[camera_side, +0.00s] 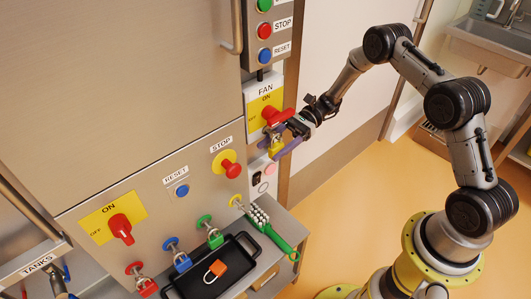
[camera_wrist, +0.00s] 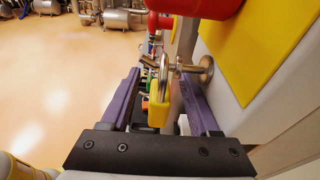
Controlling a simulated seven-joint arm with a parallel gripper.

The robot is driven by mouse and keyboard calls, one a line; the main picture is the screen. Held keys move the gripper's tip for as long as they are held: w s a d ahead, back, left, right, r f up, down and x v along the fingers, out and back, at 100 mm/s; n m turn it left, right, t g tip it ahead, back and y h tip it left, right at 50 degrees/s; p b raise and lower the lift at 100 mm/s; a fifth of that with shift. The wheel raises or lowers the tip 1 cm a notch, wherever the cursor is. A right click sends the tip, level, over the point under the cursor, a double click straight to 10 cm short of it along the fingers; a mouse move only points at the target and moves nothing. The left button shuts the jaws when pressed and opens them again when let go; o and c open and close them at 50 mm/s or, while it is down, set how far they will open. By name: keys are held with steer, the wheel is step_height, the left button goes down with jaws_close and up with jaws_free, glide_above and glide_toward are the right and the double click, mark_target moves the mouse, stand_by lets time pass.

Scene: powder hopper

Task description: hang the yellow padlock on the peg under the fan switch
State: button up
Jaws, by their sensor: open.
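The yellow padlock (camera_side: 275,148) is at the peg just under the red fan switch (camera_side: 271,115). In the wrist view the peg (camera_wrist: 204,69) sticks out from the panel on a round base. The padlock (camera_wrist: 158,113) hangs upright below it, with its metal shackle appearing to loop around the peg. My gripper (camera_side: 285,141) is at the fan panel. In the wrist view its purple fingers (camera_wrist: 160,103) stand apart on either side of the padlock, with a visible gap on each side.
Below are a red padlock (camera_side: 147,287), a blue padlock (camera_side: 182,262) and a green padlock (camera_side: 215,239) on pegs. An orange padlock (camera_side: 216,269) lies on a black tray (camera_side: 247,239). A green-handled brush (camera_side: 276,238) lies beside it.

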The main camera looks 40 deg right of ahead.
steer(key=d+r, duration=0.2)
steer(key=d, duration=0.7)
steer(key=s+a+r+n+g+h, duration=0.2)
steer(key=s+a+r+n+h, duration=0.2)
steer(key=s+r+n+h, duration=0.8)
steer(key=s+d+r+n+t+h, duration=0.1)
steer(key=s+r+n+t+h, duration=0.1)
steer(key=s, duration=0.6)
steer(key=s+d+r+n+t+h, duration=0.1)
steer(key=s+r+n+t, duration=0.3)
steer(key=s, duration=0.4)
steer(key=shift+s+d+r+t+h, duration=0.2)
steer(key=shift+d+r+t+h, duration=0.2)
steer(key=shift+t, duration=0.4)
